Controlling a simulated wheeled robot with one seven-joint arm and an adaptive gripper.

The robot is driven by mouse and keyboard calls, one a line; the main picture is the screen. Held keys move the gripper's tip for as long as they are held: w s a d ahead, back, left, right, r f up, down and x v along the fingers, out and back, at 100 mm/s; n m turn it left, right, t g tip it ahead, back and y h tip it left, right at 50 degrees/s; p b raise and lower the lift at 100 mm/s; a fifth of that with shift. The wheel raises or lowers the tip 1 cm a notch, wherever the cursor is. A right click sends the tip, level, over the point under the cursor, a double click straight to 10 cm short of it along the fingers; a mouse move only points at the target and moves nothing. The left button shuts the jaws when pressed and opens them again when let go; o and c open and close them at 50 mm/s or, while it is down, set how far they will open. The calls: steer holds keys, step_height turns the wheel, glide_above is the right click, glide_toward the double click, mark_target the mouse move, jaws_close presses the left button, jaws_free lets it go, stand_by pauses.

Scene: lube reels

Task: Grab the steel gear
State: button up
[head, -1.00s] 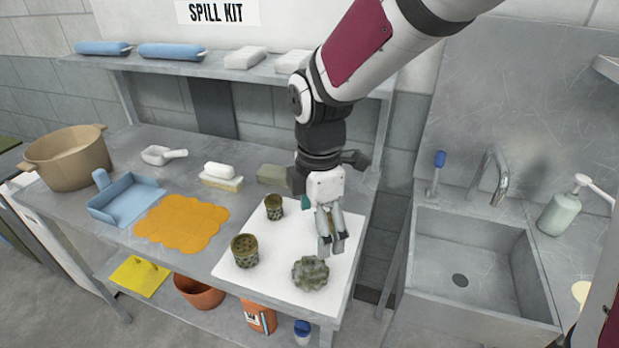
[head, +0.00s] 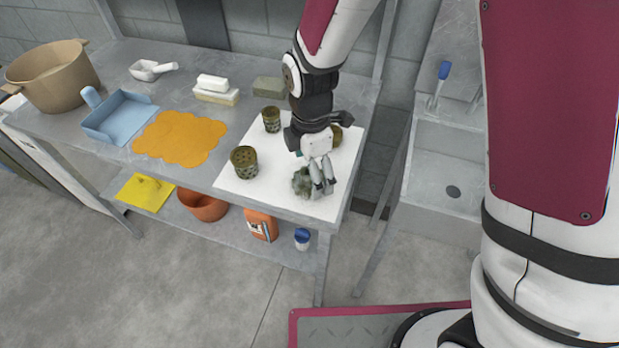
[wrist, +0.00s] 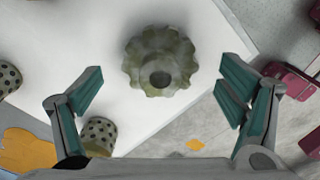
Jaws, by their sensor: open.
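The steel gear (head: 301,181) is a grey-green toothed piece with a dark centre hole. It lies on a white sheet (head: 237,186) near the bench's front right corner. My gripper (head: 322,178) is at the gear, its fingers partly covering the gear's right side in the head view. In the wrist view the gear (wrist: 160,62) shows whole, ahead of and between the two spread green-padded fingers (wrist: 161,92). The fingers are open and empty, and no contact with the gear shows. Its exact height over the sheet is hard to tell.
Two perforated olive cups (head: 244,162) (head: 271,119) stand on the sheet left of and behind the gear. Another olive piece (head: 337,135) is partly hidden behind my gripper. An orange cloth (head: 180,138) and blue dustpan (head: 119,117) lie further left. A sink (head: 440,160) is at right.

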steer(key=shift+f, duration=1.15)
steer(key=c, duration=1.8)
steer(key=shift+r, duration=0.1)
steer(key=shift+r, duration=0.75)
steer(key=shift+w+r, duration=0.1)
steer(key=shift+r, duration=0.85)
steer(key=s+d+p, duration=0.3)
steer(key=s, duration=0.4)
steer(key=s+d+r+p, duration=0.1)
steer(key=s+d+p, duration=0.2)
steer(key=s, duration=0.4)
steer(key=shift+s+d+r, duration=0.3)
steer(key=shift+d, duration=0.1)
